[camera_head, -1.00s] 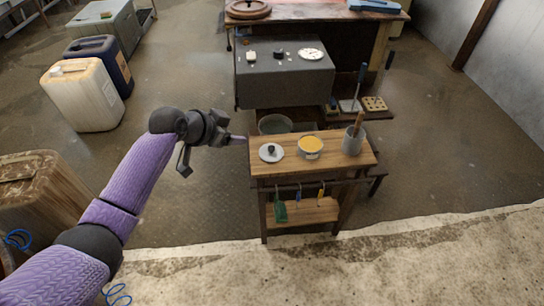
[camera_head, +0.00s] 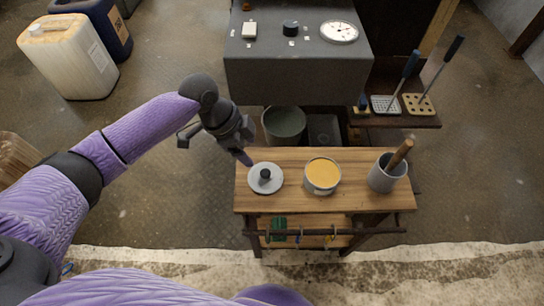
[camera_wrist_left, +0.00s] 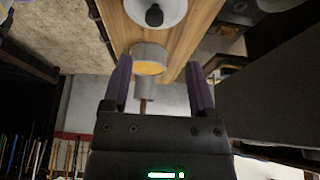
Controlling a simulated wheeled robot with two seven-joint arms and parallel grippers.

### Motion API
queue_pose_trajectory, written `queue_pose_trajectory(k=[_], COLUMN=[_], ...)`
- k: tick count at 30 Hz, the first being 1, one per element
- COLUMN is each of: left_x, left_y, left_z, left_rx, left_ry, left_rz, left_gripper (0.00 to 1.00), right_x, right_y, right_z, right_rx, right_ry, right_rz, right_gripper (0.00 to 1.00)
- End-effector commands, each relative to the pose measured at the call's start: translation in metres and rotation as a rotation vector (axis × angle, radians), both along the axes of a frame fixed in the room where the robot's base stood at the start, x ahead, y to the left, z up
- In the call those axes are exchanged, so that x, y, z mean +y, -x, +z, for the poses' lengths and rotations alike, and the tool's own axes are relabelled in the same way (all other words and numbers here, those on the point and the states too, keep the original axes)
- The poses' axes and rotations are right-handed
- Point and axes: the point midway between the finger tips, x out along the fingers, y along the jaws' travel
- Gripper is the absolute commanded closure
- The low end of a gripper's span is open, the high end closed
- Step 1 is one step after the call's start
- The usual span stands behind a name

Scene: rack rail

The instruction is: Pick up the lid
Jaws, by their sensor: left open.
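The lid (camera_head: 264,183) is a pale grey disc with a black knob, lying flat at the left end of the wooden bench top. My left gripper (camera_head: 241,153) is beside it, at its upper left in the head view, apart from the knob. In the left wrist view the lid (camera_wrist_left: 157,14) is at the top edge, partly cut off, beyond my open left gripper (camera_wrist_left: 158,64). Nothing is between the fingers' tips in my grasp. My right gripper is not in view.
A pot with yellow-orange contents (camera_head: 322,176) stands right of the lid on the bench (camera_head: 290,160). A grey cup (camera_head: 386,178) holds a wooden handle. A bucket (camera_head: 284,124) stands behind, near a grey cabinet (camera_head: 295,78). Tools hang from the front rail (camera_head: 350,232).

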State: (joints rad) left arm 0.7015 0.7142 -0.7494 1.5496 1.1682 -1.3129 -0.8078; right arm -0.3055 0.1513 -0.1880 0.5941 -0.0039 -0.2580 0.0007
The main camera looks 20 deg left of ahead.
Motion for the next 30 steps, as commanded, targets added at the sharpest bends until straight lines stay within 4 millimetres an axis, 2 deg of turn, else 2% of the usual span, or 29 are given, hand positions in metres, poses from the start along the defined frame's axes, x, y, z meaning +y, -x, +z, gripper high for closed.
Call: queue_pose_trajectory(k=[6, 10, 15, 21, 22, 23, 30], left_x=[-0.015, -0.021, -0.033, -0.034, -0.034, -0.034, -0.034], left_y=[-0.003, -0.003, -0.004, -0.005, -0.005, -0.006, -0.005], left_z=[-0.043, -0.06, -0.093, -0.09, -0.09, -0.09, -0.09], left_rx=[0.005, 0.005, 0.006, 0.0, 0.0, 0.0, 0.0], left_ry=[0.001, 0.001, 0.002, 0.0, 0.0, 0.0, 0.0], left_rz=[0.0, -0.001, 0.0, 0.001, 0.001, 0.001, 0.001], left_gripper=[0.26, 0.26, 0.26, 0.26, 0.28, 0.34, 0.85], right_x=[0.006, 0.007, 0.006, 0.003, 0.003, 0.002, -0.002], right_y=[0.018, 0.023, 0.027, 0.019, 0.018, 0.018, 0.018], right_z=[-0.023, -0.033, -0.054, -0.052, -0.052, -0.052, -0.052], right_rx=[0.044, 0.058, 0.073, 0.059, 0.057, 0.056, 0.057], right_ry=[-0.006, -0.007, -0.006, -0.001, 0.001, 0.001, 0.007], right_rz=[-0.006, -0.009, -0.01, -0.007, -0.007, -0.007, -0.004], right_gripper=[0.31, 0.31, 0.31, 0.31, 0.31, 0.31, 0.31])
